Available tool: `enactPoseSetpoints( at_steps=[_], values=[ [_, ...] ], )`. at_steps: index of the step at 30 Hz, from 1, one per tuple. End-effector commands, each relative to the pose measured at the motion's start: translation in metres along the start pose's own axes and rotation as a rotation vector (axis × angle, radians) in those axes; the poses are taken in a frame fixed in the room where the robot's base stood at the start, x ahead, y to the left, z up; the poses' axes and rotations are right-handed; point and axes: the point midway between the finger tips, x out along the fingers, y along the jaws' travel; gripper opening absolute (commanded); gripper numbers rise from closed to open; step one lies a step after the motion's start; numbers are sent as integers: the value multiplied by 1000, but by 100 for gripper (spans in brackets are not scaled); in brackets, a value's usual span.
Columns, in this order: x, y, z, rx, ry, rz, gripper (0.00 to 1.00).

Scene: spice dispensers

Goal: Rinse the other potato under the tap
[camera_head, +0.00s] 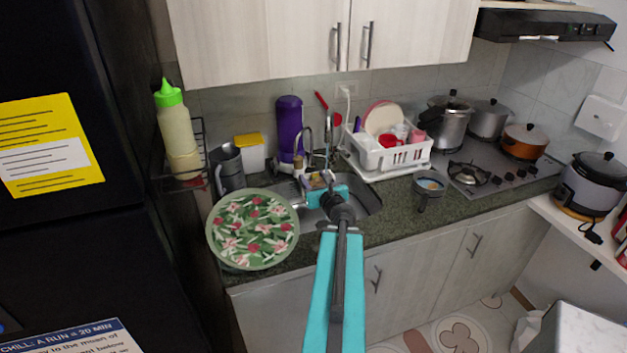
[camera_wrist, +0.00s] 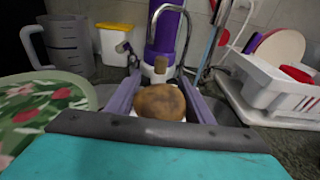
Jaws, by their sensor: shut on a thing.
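The potato (camera_wrist: 160,102) is brown and sits between the two fingers of my gripper (camera_wrist: 160,95) in the wrist view. My gripper is shut on it. In the head view my gripper (camera_head: 317,181) is over the left part of the metal sink (camera_head: 369,197), close to the tap. The tap (camera_head: 327,133) is a thin curved metal spout at the back of the sink. In the wrist view the tap (camera_wrist: 183,42) arches just behind the potato. I cannot tell whether water runs. The arm hides much of the basin.
A green floral round tray (camera_head: 252,229) stands left of the sink. A purple bottle (camera_head: 289,128), a grey jug (camera_head: 228,168) and a yellow-lidded container (camera_head: 249,153) stand behind. A white dish rack (camera_head: 392,158) and a grey cup (camera_head: 430,187) are to the right.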

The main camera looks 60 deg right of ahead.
Motion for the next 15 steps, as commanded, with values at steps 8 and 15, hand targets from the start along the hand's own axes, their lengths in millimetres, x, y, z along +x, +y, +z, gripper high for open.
enactPoseSetpoints(
  at_steps=[8,15],
  values=[
    [4,-2,-3,-1,-2,3,24],
    [9,-4,-4,-1,-2,4,24]
  ],
)
